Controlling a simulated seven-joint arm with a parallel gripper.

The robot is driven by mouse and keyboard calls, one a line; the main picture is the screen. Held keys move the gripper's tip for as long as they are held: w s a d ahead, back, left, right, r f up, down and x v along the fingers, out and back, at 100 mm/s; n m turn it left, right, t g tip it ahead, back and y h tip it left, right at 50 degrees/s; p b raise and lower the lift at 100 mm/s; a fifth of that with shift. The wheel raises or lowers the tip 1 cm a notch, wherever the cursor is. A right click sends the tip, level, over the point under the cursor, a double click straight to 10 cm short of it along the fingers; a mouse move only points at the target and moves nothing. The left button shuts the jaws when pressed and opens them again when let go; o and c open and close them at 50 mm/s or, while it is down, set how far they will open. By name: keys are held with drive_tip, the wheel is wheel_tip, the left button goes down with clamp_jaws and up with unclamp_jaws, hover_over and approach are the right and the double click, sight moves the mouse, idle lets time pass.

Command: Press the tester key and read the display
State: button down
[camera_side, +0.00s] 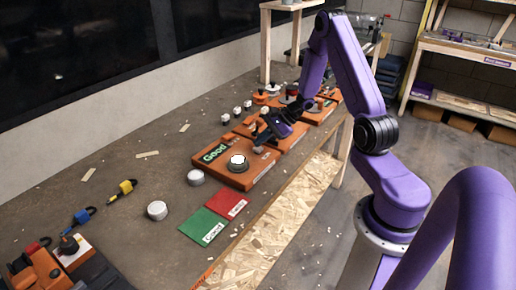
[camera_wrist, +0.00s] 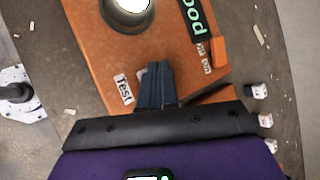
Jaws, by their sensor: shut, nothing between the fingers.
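The tester is an orange box (camera_side: 262,176) on the bench; its orange top also fills the upper middle of the wrist view (camera_wrist: 95,50). Its dark display (camera_side: 214,153) shows "Good" in green letters, and part of it shows upside down in the wrist view (camera_wrist: 193,15). A round cell with a bright white top (camera_side: 237,161) sits on the tester in a dark ring. My gripper (camera_wrist: 157,68) is shut and empty, its tips low over the tester beside the "Test" label (camera_wrist: 124,89). The key is largely hidden by the fingers; I cannot tell whether they touch it.
A red mat (camera_side: 227,203) and a green mat (camera_side: 203,226) lie in front of the tester. Two pale round cells (camera_side: 195,177) (camera_side: 157,210) stand to its left. Further orange units (camera_side: 318,111) line the bench behind. Padlock-like yellow and blue items lie left.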

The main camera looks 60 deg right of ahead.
sight(261, 148)
drive_tip(key=shift+r, duration=0.5)
drive_tip(key=shift+r, duration=2.5)
